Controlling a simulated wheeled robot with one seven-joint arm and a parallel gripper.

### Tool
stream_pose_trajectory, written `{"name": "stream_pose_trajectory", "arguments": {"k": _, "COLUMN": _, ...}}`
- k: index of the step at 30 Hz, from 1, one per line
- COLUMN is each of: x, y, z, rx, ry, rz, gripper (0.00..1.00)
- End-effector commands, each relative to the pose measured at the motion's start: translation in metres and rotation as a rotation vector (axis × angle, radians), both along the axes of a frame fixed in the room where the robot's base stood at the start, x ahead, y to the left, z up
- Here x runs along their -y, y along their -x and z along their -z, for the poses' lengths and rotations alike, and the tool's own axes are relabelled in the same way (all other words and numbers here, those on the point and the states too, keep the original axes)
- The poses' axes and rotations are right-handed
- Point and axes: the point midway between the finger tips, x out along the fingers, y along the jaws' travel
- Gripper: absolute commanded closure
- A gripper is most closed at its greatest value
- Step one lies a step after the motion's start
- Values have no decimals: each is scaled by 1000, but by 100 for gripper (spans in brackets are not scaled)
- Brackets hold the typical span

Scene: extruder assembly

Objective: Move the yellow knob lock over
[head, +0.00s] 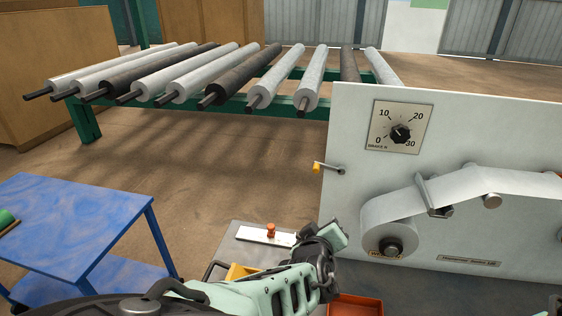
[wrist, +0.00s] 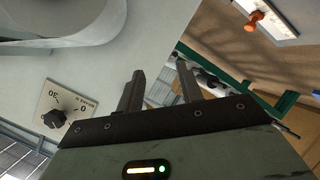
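The yellow knob lock (head: 317,168) sits on a short rod at the left edge of the white machine panel (head: 350,200), below and left of the dial. I cannot make it out in the wrist view. My gripper (head: 338,236) is in front of the panel's lower left corner, below the knob and apart from it in the picture. In the wrist view my gripper (wrist: 158,82) has its two fingers spread with nothing between them. The panel edge shows behind the fingers there.
The dial (head: 399,133) and a film roll (head: 388,236) are on the panel. A white plate with an orange knob (head: 270,231) lies below. A blue cart (head: 75,225) stands left, an orange tray (head: 355,305) low. Rollers on a green rack (head: 200,98) are behind; floor between is clear.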

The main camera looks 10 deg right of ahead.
Motion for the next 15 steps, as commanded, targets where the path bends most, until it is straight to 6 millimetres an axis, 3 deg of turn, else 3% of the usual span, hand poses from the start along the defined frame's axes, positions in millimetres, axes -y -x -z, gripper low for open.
{"name": "stream_pose_trajectory", "arguments": {"k": 3, "x": -14, "y": -18, "z": -45, "rx": 208, "ry": 93, "rz": -69, "gripper": 64}}
{"name": "stream_pose_trajectory", "arguments": {"k": 6, "x": -24, "y": -23, "z": -70, "rx": 316, "ry": 130, "rz": -104, "gripper": 64}}
{"name": "stream_pose_trajectory", "arguments": {"k": 9, "x": -29, "y": -26, "z": -83, "rx": 369, "ry": 146, "rz": -118, "gripper": 64}}
{"name": "stream_pose_trajectory", "arguments": {"k": 15, "x": -26, "y": -37, "z": -86, "rx": 380, "ry": 148, "rz": -119, "gripper": 64}}
